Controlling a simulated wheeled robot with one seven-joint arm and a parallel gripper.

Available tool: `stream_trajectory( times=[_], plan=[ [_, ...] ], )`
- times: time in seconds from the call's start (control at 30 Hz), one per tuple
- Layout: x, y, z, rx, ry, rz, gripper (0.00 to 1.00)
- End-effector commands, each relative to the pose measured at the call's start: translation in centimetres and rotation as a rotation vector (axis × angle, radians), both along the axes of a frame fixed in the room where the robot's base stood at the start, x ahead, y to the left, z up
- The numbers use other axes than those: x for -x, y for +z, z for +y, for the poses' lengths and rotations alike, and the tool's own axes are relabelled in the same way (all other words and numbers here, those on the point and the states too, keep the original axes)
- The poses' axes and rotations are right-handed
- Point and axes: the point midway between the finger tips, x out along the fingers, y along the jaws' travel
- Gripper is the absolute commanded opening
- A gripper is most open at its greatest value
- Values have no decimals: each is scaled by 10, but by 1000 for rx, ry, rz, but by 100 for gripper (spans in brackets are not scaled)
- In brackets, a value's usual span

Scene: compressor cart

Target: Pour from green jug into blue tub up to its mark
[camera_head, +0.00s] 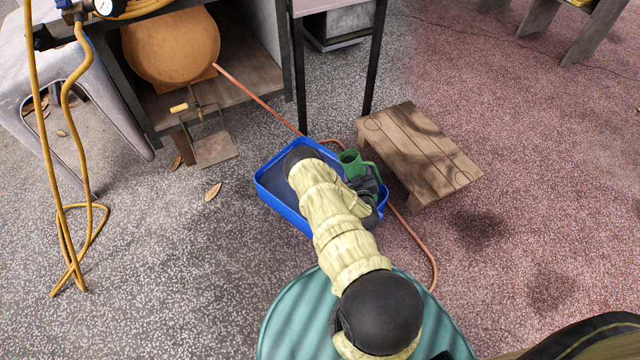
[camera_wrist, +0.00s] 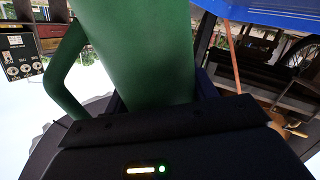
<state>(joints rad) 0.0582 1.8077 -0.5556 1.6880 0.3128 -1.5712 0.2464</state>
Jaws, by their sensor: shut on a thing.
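The blue tub (camera_head: 268,190) sits on the ground in the middle of the head view. My gripper (camera_head: 366,184) is shut on the jug. In the wrist view the jug's green body (camera_wrist: 145,50) fills the middle, with its handle at the left, and the tub's blue wall (camera_wrist: 275,14) is at top right. I see no stream, and the jug's tilt is unclear.
A low wooden stool (camera_head: 415,150) stands close right of the tub. An orange hose (camera_head: 265,104) runs past the tub. A teal round top (camera_head: 300,318) is in front. A cabinet, a grey stool (camera_head: 105,95) and yellow hoses (camera_head: 62,215) are at left. Speckled ground left of the tub is open.

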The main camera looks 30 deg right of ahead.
Motion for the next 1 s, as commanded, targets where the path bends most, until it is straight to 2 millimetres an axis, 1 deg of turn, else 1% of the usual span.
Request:
stream_trajectory(
  times=[0.03, 0.7, 1.0],
  plan=[
    [-1, 4, 0, 7, 1, -1, 4],
    [-2, 16, -1, 61, -3, 50, 4],
    [-4, 13, 5, 84, 3, 72, 4]
  ],
)
